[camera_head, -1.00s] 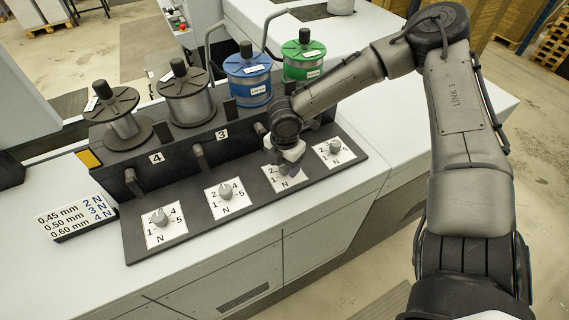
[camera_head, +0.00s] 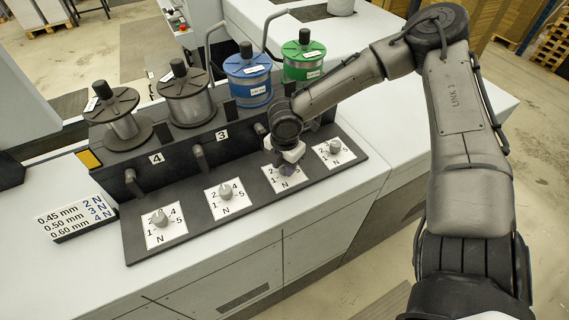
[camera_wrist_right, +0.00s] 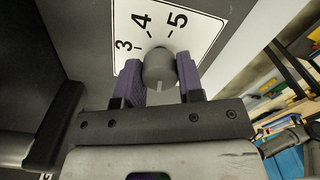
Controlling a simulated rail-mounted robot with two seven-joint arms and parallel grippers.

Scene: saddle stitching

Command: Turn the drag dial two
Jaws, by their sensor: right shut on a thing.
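Several grey dials stand on square white number cards along a dark sloped panel. My right gripper (camera_head: 287,168) reaches down onto the dial second from the right, whose card (camera_head: 296,178) is partly hidden. In the right wrist view the grey dial knob (camera_wrist_right: 159,69) sits between the two purple fingers of my right gripper (camera_wrist_right: 160,80), which are shut on it. A short pale line shows on the knob's near side. The figures 3, 4 and 5 show on the card (camera_wrist_right: 190,22) beyond it. My left gripper is not in view.
Other dials (camera_head: 335,147), (camera_head: 225,190) and (camera_head: 160,217) stand on either side. Behind them are a blue spool (camera_head: 248,75), a green spool (camera_head: 303,58) and two grey spools. A label block (camera_head: 75,218) listing wire sizes and N values lies at the left.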

